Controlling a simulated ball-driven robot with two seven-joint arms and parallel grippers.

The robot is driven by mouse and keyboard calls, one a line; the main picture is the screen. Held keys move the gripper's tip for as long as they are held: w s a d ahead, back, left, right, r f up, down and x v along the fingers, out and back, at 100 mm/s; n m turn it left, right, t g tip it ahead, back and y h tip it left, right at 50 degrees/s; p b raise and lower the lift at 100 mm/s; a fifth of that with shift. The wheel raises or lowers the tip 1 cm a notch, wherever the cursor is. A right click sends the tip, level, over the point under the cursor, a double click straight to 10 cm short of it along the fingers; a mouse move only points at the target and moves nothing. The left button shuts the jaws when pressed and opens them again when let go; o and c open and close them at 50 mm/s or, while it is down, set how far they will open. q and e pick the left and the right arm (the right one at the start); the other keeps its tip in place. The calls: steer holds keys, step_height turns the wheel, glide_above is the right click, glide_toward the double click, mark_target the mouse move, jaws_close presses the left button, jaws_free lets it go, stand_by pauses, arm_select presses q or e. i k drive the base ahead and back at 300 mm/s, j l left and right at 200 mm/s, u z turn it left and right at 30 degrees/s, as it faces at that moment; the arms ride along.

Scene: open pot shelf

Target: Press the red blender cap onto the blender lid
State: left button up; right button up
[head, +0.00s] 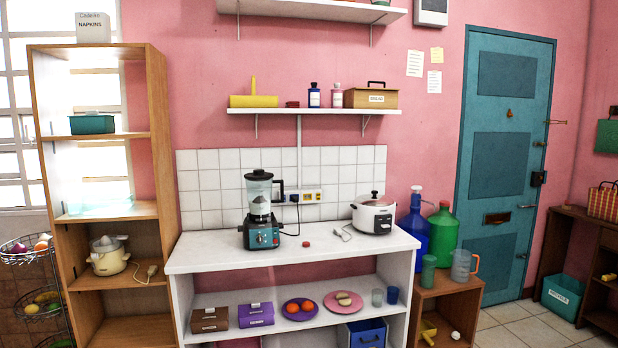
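The blender (259,208) stands upright on the white counter, left of its middle. It has a dark base with a teal front, a clear jar and a black lid (258,175) on top. A small red piece, which looks like the red blender cap (307,244), lies on the counter to the right of the blender base, apart from it. Neither of my grippers shows in the head view.
A white rice cooker (373,214) stands at the counter's right, with a cord and plug (342,232) to its left. The counter's front strip (215,259) is clear. A wall shelf (350,111) with bottles and boxes hangs above. An open wooden shelf (158,150) stands left.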

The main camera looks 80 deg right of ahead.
mark_target(258, 173)
steer(key=z, duration=2.4)
